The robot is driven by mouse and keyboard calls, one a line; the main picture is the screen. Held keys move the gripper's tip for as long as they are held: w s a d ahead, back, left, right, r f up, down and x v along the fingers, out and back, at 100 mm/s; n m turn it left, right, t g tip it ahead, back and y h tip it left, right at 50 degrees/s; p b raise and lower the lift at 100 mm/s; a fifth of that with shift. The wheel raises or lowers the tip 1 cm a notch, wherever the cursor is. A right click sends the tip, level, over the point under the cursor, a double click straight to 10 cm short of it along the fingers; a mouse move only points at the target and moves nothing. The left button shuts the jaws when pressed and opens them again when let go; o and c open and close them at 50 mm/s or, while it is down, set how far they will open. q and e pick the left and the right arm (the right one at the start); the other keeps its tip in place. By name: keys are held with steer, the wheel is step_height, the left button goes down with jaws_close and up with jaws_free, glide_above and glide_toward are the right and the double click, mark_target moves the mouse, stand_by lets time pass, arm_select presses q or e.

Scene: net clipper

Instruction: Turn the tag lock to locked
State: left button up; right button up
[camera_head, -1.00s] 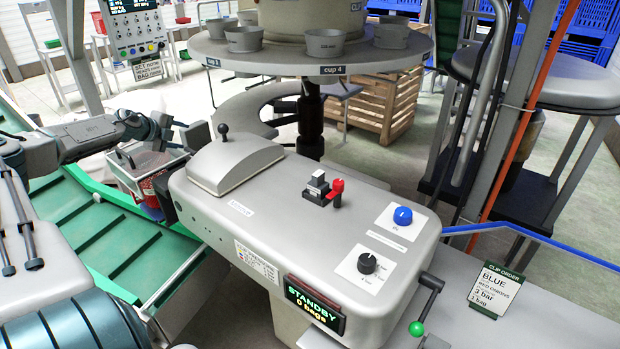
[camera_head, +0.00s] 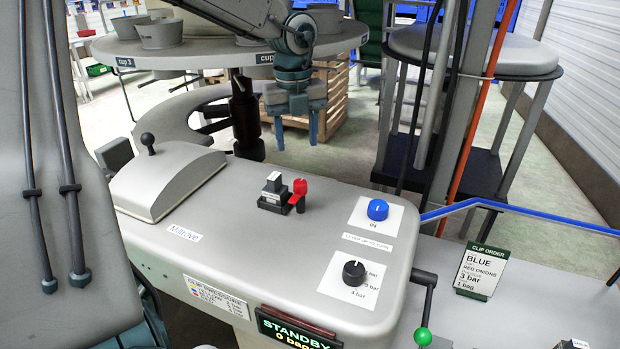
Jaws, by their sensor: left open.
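The clipper machine (camera_head: 236,225) has a grey top. A small black-and-grey block (camera_head: 273,190) with a red lever-like part (camera_head: 300,188) stands on it; this may be the tag lock, but no label for it is readable. A blue knob (camera_head: 377,209) on a white plate stands to its right, and a black dial (camera_head: 353,272) with bar markings is nearer. My left gripper (camera_head: 297,130) hangs fingers down above and behind the red part in the picture, open and empty, apart from it. My right gripper is not in view.
A round carousel with grey cups (camera_head: 160,33) stands behind my left gripper. A crank with a green knob (camera_head: 423,337) is at the machine's right front. A clip order card (camera_head: 481,271) stands on the right. A grey cover with a black-knobbed lever (camera_head: 148,143) is at left.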

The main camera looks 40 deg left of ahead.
mark_target(300, 181)
arm_select(q)
step_height(300, 181, down, 10)
steer(key=shift+w+d+f+p, duration=0.1)
steer(key=shift+w+f+p, duration=0.1)
steer(key=shift+p, duration=0.7)
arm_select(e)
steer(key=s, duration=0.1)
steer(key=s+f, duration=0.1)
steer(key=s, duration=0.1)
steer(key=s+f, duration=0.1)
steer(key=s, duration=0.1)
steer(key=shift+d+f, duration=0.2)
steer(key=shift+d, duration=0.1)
arm_select(q)
steer(key=c, duration=1)
